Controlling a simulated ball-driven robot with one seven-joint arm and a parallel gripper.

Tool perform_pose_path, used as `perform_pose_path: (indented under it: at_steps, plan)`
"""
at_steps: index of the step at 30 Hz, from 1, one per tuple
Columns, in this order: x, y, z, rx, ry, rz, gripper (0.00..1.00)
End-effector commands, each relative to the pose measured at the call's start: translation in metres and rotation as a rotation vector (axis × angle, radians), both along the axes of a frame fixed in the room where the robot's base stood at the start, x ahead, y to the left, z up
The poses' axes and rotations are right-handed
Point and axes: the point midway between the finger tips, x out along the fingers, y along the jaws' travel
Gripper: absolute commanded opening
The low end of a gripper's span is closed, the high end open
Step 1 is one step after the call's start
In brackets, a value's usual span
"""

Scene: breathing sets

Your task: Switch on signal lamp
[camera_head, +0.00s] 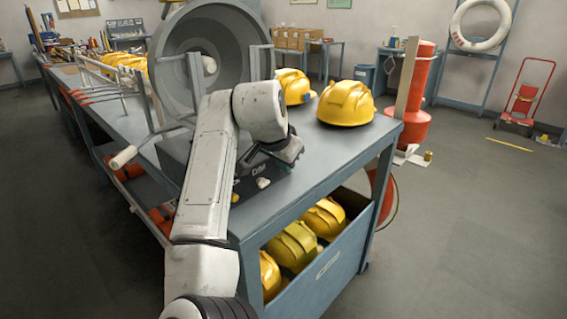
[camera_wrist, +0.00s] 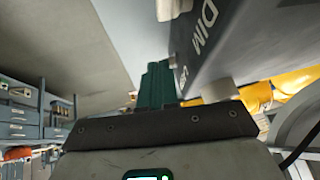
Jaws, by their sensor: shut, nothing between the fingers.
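The signal lamp (camera_head: 228,45) is a large grey round dish on a stand at the near end of the workbench. Its dark control box (camera_head: 262,172) sits below the dish and bears white lettering and a pale knob (camera_head: 263,183). In the wrist view the box (camera_wrist: 235,50) shows the lettering "DIM", with a pale knob (camera_wrist: 172,9) at the top and another pale knob (camera_wrist: 220,90) lower down. My gripper (camera_head: 272,150) is at the box, partly hidden by my wrist. In the wrist view my gripper (camera_wrist: 157,72) has its dark green fingers together, close beside the box face. I cannot tell whether they touch it.
Yellow helmets (camera_head: 346,104) stand on the bench (camera_head: 335,150) right of my arm, and more (camera_head: 292,246) lie in the bin (camera_head: 330,268) below.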

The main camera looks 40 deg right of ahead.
Motion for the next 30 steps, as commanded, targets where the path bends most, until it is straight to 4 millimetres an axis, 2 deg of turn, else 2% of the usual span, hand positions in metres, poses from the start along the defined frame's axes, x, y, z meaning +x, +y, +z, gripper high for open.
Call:
perform_pose_path:
  at_steps: [3,16,30]
  plan:
    - [-0.005,-0.001,-0.008,0.001,-0.104,-0.002,0.0]
    - [-0.012,-0.001,-0.019,0.014,-0.404,-0.001,0.0]
    - [-0.005,0.0,-0.011,0.013,-0.394,0.0,0.0]
